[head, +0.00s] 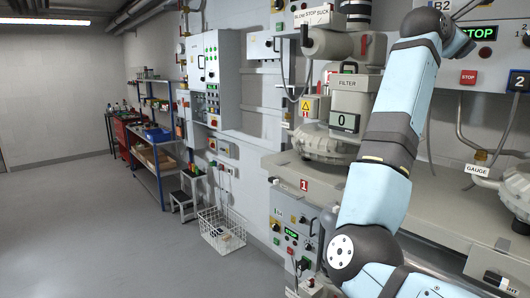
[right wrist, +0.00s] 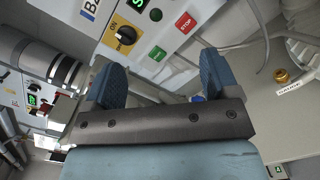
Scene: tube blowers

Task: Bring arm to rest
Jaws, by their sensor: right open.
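My right arm (head: 375,180) rises from the lower right of the head view, crosses in front of the machine and bends near the top edge. Its gripper cannot be made out in the head view. In the right wrist view my right gripper (right wrist: 162,72) has its two blue fingers spread wide apart with nothing between them. Beyond the fingers is a panel with a black rotary switch (right wrist: 126,35) on a yellow plate and a red STOP button (right wrist: 185,22). I cannot see contact between the fingers and the panel. My left gripper is in neither view.
The machine's filter box (head: 356,97) stands just left of my arm. A control panel (head: 492,57) and a gauge (head: 479,170) are on its right. A wire basket (head: 222,236) and a step stool (head: 186,203) stand on the floor. The grey floor (head: 90,230) at left is clear.

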